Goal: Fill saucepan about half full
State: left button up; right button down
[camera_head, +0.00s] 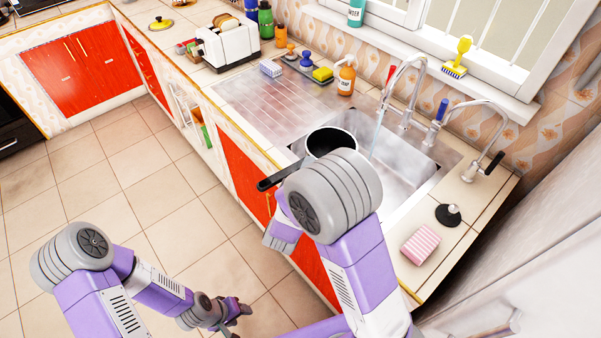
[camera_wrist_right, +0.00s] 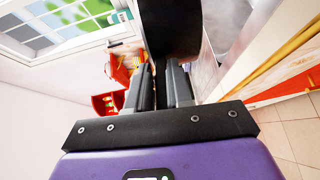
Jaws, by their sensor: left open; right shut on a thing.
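The dark saucepan (camera_head: 331,141) is at the left part of the sink (camera_head: 405,176), with its black handle (camera_head: 280,174) pointing to the lower left. Its inside looks dark, and I cannot tell any water level. A thin stream of water (camera_head: 377,135) falls from the tap (camera_head: 402,83) just right of the pan, apparently outside its rim. My right gripper (camera_wrist_right: 161,72) is shut on the saucepan, probably by its handle; my own arm hides the grip in the head view. The dark pan (camera_wrist_right: 170,25) fills the space ahead of the fingers. My left gripper (camera_head: 240,310) is open and empty, low over the floor.
A second tap (camera_head: 482,113) stands on the right of the sink. A pink striped sponge (camera_head: 420,244) and a black plug (camera_head: 448,214) lie on the right counter.

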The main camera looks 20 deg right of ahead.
jog(key=d+b, duration=0.1)
jog(key=d, duration=0.1)
jog(key=w+d+b, duration=0.1)
jog(key=d, duration=0.1)
jog(key=w+d+f+b, duration=0.1)
jog(key=d, duration=0.1)
jog(key=shift+d, duration=0.3)
jog(key=d, duration=0.1)
jog(key=w+d, duration=0.1)
jog(key=d, duration=0.2)
jog(key=shift+w+f, duration=0.15)
jog(key=shift+f, duration=0.1)
jog(key=shift+w+d+f, duration=0.15)
jog(key=shift+w+d, duration=0.15)
jog(key=shift+d, duration=0.65)
jog(key=shift+w+d+f, duration=0.15)
jog(key=shift+w+d, duration=0.2)
jog(key=shift+d, duration=0.6)
jog(key=shift+w+d+f, duration=0.15)
jog(key=shift+w+d, duration=0.15)
jog(key=shift+d, duration=0.65)
dwell(0.9)
